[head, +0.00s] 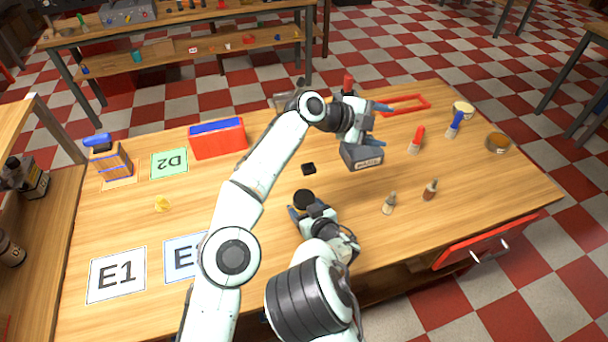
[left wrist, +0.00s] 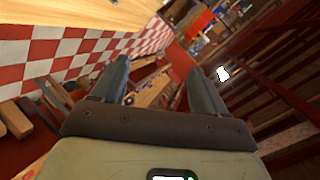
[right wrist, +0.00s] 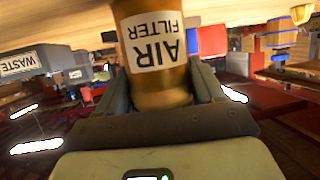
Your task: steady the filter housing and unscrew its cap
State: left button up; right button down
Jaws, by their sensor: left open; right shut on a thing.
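The filter housing (right wrist: 155,35) is an amber-brown cylinder with a white AIR FILTER label, upside down in the right wrist view. My right gripper (head: 307,210) is shut on it, one finger on each side, near the front middle of the table. In the head view a round black top, which looks like the cap (head: 303,198), shows at this gripper; the body below is mostly hidden. My left gripper (head: 379,124) is open and empty, to the right of and beyond the housing, above the grey WASTE box (head: 364,158).
A small black block (head: 308,169) lies just beyond the cap. Two small bottles (head: 389,204) (head: 430,190) stand to the right. A red bin (head: 217,140), a green D2 card (head: 169,163) and an E1 card (head: 116,275) are left. My left arm crosses above the table.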

pick_arm(q)
jog(key=s+a+f+m+g+y, duration=0.2)
jog(key=s+a+f+g+y, duration=0.15)
jog(key=a+f+y, duration=0.45)
jog(key=y, duration=0.4)
send_over(304, 197)
notch_tip(304, 197, down, 3)
jog(key=shift+g, duration=0.45)
jog(key=shift+f, duration=0.25)
notch_tip(304, 197, down, 7)
jog(key=shift+f, duration=0.2)
jog(key=c, duration=0.9)
jog(key=n, duration=0.2)
jog(key=shift+r+n, duration=0.1)
jog(key=shift+n, duration=0.2)
jog(key=n, duration=0.4)
